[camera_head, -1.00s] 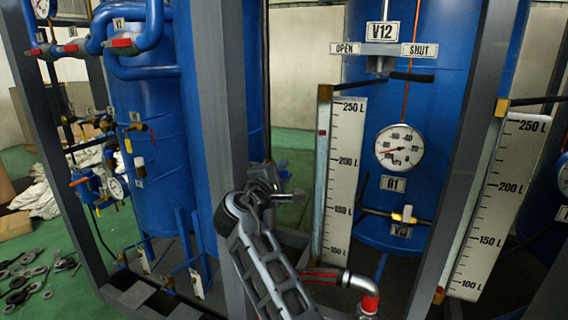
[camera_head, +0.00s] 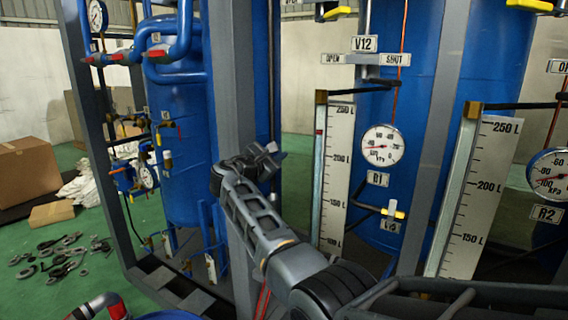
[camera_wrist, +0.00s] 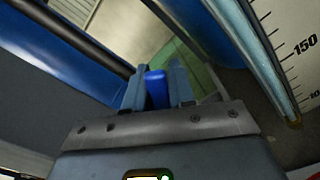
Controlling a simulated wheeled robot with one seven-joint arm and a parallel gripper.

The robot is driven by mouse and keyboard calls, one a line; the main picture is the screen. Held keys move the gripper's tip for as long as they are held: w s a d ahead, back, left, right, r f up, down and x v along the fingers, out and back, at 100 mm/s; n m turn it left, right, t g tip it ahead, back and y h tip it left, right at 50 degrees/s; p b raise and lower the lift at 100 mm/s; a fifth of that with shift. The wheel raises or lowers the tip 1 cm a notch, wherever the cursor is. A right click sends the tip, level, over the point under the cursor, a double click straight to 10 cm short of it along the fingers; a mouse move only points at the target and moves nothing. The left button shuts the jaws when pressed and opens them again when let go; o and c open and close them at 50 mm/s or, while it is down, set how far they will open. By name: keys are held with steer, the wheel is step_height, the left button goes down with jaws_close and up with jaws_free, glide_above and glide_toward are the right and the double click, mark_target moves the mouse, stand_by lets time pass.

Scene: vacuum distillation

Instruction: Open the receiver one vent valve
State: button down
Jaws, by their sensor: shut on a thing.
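My gripper (camera_head: 268,158) is in front of the grey frame post in the head view, left of the receiver one scale. In the wrist view my gripper (camera_wrist: 156,75) is shut on a small blue piece (camera_wrist: 156,90); what it belongs to cannot be told. The R1 gauge (camera_head: 383,145) sits on the blue receiver tank (camera_head: 408,105). Which valve is the vent is not clear.
Grey posts (camera_head: 235,110) and two litre scales (camera_head: 333,170) stand close to my arm. The R2 gauge (camera_head: 549,175) is at the right. Pipes with red handles (camera_head: 120,56) are at left. Metal parts (camera_head: 60,255) and boxes (camera_head: 27,168) lie on the green floor.

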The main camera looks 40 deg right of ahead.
stand_by(0.4)
steer(key=c, duration=1.1)
jaws_free()
steer(key=shift+o, duration=0.3)
steer(key=shift+a+r, duration=0.1)
steer(key=shift+w+r, duration=0.1)
steer(key=shift+s+p, duration=0.2)
steer(key=shift+p, duration=0.35)
